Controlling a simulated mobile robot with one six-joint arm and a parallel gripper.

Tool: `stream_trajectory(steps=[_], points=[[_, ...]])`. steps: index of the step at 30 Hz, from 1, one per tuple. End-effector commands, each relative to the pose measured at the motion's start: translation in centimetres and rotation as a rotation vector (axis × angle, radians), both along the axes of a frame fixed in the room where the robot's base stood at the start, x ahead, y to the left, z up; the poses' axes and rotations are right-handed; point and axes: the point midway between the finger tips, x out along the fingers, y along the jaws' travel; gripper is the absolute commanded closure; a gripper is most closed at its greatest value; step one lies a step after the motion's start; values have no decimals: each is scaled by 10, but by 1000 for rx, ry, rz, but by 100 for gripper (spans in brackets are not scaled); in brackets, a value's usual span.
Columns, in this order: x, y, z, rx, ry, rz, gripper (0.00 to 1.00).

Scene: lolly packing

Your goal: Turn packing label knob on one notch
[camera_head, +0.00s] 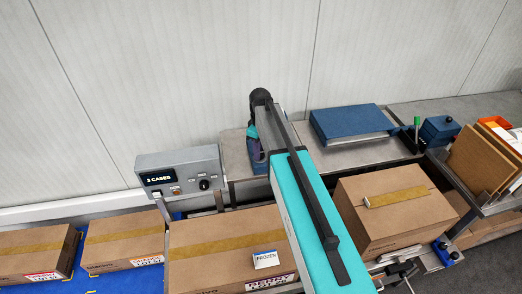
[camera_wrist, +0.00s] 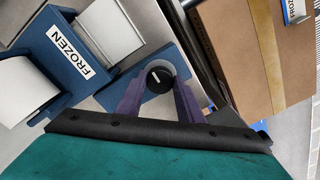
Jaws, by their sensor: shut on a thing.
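The round black knob (camera_wrist: 159,78) with a small pale mark sits on a blue mount in the wrist view. My gripper (camera_wrist: 158,85) has its purple fingers on both sides of the knob and is shut on it. In the head view my gripper (camera_head: 257,152) is mostly hidden behind my teal arm, and the knob is hidden there. A blue label unit (camera_wrist: 60,58) with a FROZEN label (camera_wrist: 71,50) stands left of the knob in the wrist view.
A blue flat-topped machine (camera_head: 350,122) is at back right.

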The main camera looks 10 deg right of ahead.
Motion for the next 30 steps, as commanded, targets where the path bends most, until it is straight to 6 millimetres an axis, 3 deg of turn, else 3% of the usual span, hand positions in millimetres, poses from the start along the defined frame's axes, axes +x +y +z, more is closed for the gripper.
stream_trajectory(steps=[11, 30], points=[[0, 0, -1, -1, -1, -189, 89], [0, 2, 0, 0, -2, -757, 89]])
